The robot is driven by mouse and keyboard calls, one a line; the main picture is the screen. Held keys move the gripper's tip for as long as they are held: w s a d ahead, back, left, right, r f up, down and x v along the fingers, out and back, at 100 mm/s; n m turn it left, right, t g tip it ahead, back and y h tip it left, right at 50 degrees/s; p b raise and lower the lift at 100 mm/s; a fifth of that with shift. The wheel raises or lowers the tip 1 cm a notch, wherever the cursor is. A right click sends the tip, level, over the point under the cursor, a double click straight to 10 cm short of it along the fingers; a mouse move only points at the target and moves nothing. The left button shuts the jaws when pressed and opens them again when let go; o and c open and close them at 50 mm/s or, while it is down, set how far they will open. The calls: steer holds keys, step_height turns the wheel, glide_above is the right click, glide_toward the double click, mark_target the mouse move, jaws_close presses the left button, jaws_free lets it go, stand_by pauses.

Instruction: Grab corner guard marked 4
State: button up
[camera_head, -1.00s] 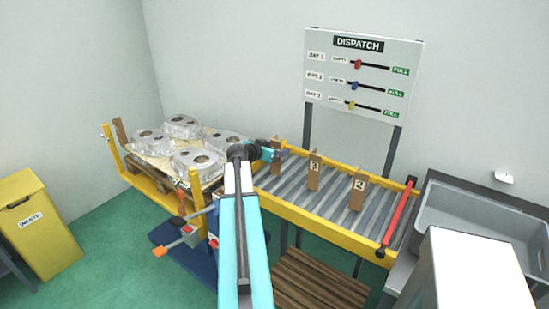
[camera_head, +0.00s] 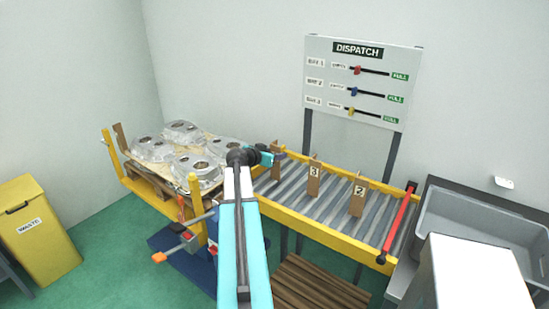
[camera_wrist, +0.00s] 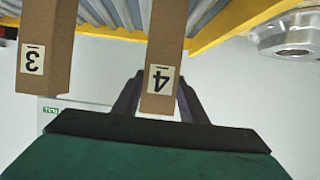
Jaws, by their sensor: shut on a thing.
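The corner guard marked 4 (camera_wrist: 166,42) is a brown cardboard piece with a white label, upside down in the wrist view. My gripper (camera_wrist: 158,98) is shut on it, with one dark finger on each side of its labelled end. In the head view my gripper (camera_head: 272,155) is at the left end of the roller conveyor, and the guard (camera_head: 277,163) is partly hidden behind it. The corner guard marked 3 (camera_head: 314,178) stands to the right and also shows at the left of the wrist view (camera_wrist: 45,60). The guard marked 2 (camera_head: 358,195) stands further right.
The yellow-framed roller conveyor (camera_head: 330,233) has a red bar (camera_head: 397,228) at its right end. Aluminium castings (camera_head: 195,168) lie on a pallet at the left. A grey bin (camera_head: 480,225) is at the right. A dispatch board (camera_head: 360,82) stands behind.

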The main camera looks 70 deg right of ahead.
steer(key=shift+r+b, duration=0.65)
steer(key=shift+r, duration=0.8)
steer(key=s+a+r+b, duration=0.1)
steer(key=s+a+b, duration=0.4)
steer(key=a, duration=0.7)
steer(key=shift+s, duration=0.4)
steer(key=shift+b, duration=0.55)
steer(key=b, duration=0.3)
steer(key=a+b, duration=0.1)
steer(key=b, duration=0.2)
steer(key=shift+s+r+b, duration=0.1)
steer(key=shift+s+b, duration=0.2)
steer(key=shift+b, duration=0.05)
steer(key=a+b, duration=0.1)
steer(key=b, duration=0.2)
steer(key=shift+s+b, duration=0.15)
steer(key=shift+b, duration=0.25)
steer(key=shift+s+a+r+b, duration=0.1)
steer(key=shift+a+r+b, duration=0.15)
steer(key=shift+b, duration=0.4)
